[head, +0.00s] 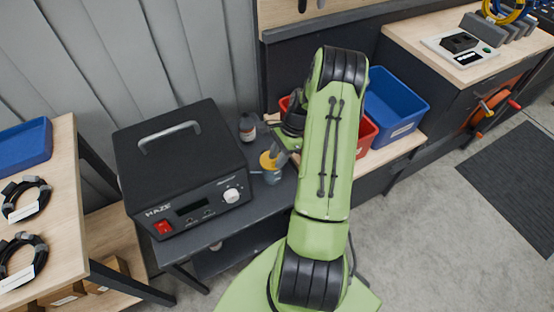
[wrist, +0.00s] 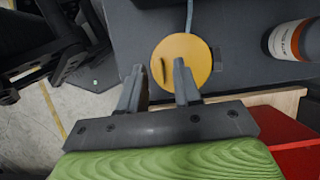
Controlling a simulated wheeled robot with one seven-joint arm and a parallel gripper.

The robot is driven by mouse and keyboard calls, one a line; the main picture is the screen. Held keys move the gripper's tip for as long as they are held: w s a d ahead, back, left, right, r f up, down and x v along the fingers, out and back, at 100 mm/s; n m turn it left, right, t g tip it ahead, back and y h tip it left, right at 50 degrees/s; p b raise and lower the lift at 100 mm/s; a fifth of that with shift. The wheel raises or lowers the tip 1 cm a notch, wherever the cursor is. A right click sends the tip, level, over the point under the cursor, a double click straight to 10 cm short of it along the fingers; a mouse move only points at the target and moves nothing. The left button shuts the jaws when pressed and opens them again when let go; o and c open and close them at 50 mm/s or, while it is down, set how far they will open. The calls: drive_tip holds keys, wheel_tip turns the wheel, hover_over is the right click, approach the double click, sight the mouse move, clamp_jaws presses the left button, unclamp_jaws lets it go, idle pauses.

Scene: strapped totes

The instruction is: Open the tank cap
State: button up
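The yellow round tank cap (head: 268,160) sits on a small grey-blue tank (head: 272,178) beside the black HAZE machine (head: 185,165). In the wrist view the cap (wrist: 190,58) is seen from above as a flat disc with a short dark mark near its left edge. My gripper (head: 285,153) is at the cap's right in the head view, its fingertips partly hidden there. In the wrist view my gripper (wrist: 158,68) has its fingers apart with nothing held. The right finger overlaps the cap's lower edge and the left finger lies left of it. I cannot tell whether they touch.
A dark bottle with a white label (head: 247,127) stands behind the tank; it also shows in the wrist view (wrist: 294,40). A thin hose (wrist: 189,15) runs up from the cap area.

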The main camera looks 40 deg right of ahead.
drive_tip(key=shift+a+f, duration=0.1)
drive_tip(key=shift+f, duration=0.2)
drive_tip(key=shift+c, duration=0.3)
clamp_jaws()
idle(1.0)
